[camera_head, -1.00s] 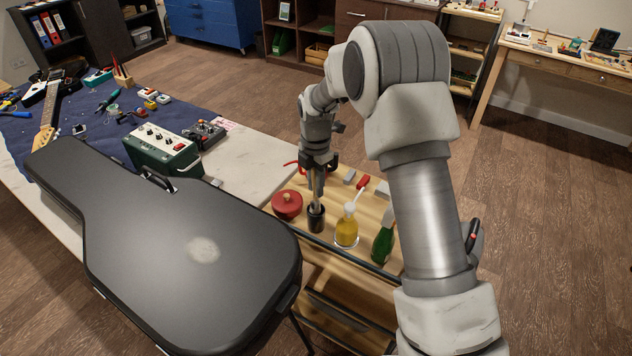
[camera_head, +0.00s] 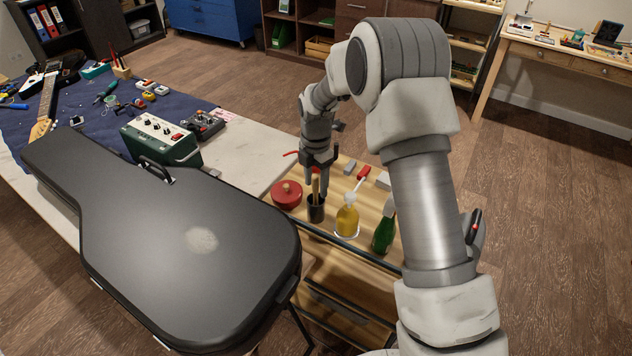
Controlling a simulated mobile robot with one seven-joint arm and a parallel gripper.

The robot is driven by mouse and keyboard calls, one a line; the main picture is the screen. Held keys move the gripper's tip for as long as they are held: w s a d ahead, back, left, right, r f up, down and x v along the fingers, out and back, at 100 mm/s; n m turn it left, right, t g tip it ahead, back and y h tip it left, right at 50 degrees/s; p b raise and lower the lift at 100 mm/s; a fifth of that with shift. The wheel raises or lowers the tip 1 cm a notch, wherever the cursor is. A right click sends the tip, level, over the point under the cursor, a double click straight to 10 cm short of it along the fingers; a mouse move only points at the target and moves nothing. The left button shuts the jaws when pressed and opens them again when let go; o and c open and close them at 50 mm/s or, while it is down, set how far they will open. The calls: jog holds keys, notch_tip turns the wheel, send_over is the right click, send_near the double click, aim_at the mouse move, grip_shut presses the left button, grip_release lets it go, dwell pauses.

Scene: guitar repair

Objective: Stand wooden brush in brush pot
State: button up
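The brush pot (camera_head: 316,209) is a small dark cup standing upright on the wooden cart top, between a red lidded pot and a yellow bottle. The wooden brush (camera_head: 315,187) shows as a brown handle rising nearly upright from the pot's mouth. Its lower end is hidden inside the pot. My gripper (camera_head: 321,183) points down just above the pot, with its fingers beside the upper part of the handle. The fingers are small and overlap the handle in this view, so I cannot tell whether they still grip it.
A red lidded pot (camera_head: 287,194) stands close left of the pot. A yellow bottle (camera_head: 347,221) and a green bottle (camera_head: 384,233) stand to its right. Red and grey items lie behind. A black guitar case (camera_head: 150,240) fills the front left.

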jog(key=shift+r, duration=0.1)
notch_tip(320, 180, up, 17)
jog(key=p, duration=0.1)
dwell(0.5)
jog(key=shift+r, duration=0.1)
dwell(0.5)
